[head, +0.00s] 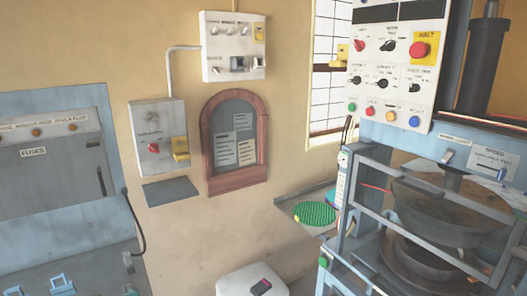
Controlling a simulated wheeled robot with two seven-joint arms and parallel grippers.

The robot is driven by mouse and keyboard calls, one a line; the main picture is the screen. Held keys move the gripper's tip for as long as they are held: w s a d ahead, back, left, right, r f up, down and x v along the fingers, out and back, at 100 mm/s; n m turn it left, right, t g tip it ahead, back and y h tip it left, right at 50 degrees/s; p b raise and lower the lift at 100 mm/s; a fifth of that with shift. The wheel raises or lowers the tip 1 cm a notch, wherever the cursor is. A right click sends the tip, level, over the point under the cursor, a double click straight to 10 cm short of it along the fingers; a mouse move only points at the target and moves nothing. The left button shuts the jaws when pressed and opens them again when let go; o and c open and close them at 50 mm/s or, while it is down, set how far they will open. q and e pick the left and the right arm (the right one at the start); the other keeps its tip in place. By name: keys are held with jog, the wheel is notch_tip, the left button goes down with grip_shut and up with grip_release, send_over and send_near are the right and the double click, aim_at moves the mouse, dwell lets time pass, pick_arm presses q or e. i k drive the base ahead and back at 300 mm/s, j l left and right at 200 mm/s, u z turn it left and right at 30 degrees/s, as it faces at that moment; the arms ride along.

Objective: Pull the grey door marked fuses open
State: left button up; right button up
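The grey door marked FUSES (50,180) is at the left of the head view, set in a light blue cabinet (118,150). It looks shut, flush with its frame. The white FUSES label (33,152) is near its upper left. A dark upright handle (101,180) is near its right edge. The door's left side runs out of the picture. Neither of my grippers is in view.
A panel with indicator lamps (70,129) sits above the door, and a dark cable (136,220) hangs right of it. A white box with a red knob (160,130) is on the wall. The press (440,215) stands at the right. A white stool (240,284) is at the bottom.

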aim_at(41, 176)
jog(key=u, duration=1.35)
